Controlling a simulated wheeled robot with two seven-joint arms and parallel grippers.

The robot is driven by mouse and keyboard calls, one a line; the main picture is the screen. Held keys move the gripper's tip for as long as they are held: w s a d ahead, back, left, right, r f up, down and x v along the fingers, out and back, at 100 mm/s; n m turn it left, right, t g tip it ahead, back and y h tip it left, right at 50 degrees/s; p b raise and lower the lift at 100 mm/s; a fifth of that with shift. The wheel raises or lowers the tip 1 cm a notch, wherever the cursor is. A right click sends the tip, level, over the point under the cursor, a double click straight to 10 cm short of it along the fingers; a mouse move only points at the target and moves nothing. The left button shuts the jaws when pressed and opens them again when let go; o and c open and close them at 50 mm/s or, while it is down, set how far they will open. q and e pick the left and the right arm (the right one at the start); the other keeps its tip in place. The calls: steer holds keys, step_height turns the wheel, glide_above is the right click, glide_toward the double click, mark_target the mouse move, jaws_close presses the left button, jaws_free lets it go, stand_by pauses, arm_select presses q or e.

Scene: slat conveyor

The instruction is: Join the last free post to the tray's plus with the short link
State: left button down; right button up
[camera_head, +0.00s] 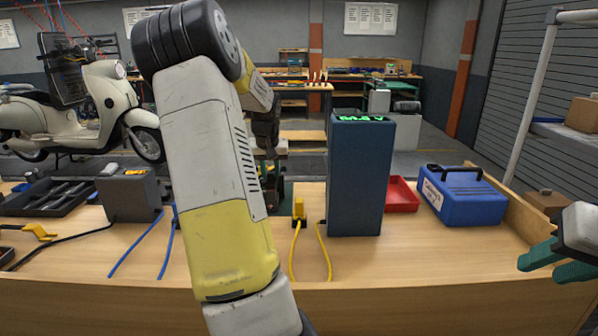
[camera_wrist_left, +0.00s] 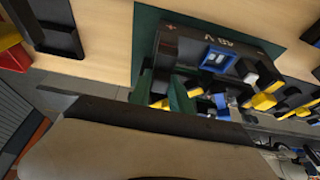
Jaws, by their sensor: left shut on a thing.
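The dark tray (camera_wrist_left: 180,45), marked with a plus and lettering, lies on a green mat (camera_wrist_left: 146,40) in the left wrist view. It carries a blue-framed square part (camera_wrist_left: 217,58) and several black blocks with yellow ends (camera_wrist_left: 264,100). My left gripper (camera_wrist_left: 163,92) has its green fingers low over the tray's near side. It is shut on a small piece, apparently the short link, mostly hidden between the fingers. In the head view my left arm hides much of the tray area. My right gripper (camera_head: 552,262) is open and empty at the right edge. I cannot single out the free post.
A tall blue-grey box (camera_head: 357,180) with a green display stands right of my left gripper. A yellow plug (camera_head: 299,210) with yellow cable is beside it. A red bin (camera_head: 401,194) and blue case (camera_head: 460,196) stand further right. A grey box (camera_head: 128,196) is at left. The front right bench is clear.

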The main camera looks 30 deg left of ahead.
arm_select(q)
steer(key=shift+f, duration=0.25)
steer(key=c, duration=1.1)
jaws_free()
steer(key=v, duration=0.7)
steer(key=shift+s+d+r, duration=0.1)
steer(key=shift+r, duration=0.25)
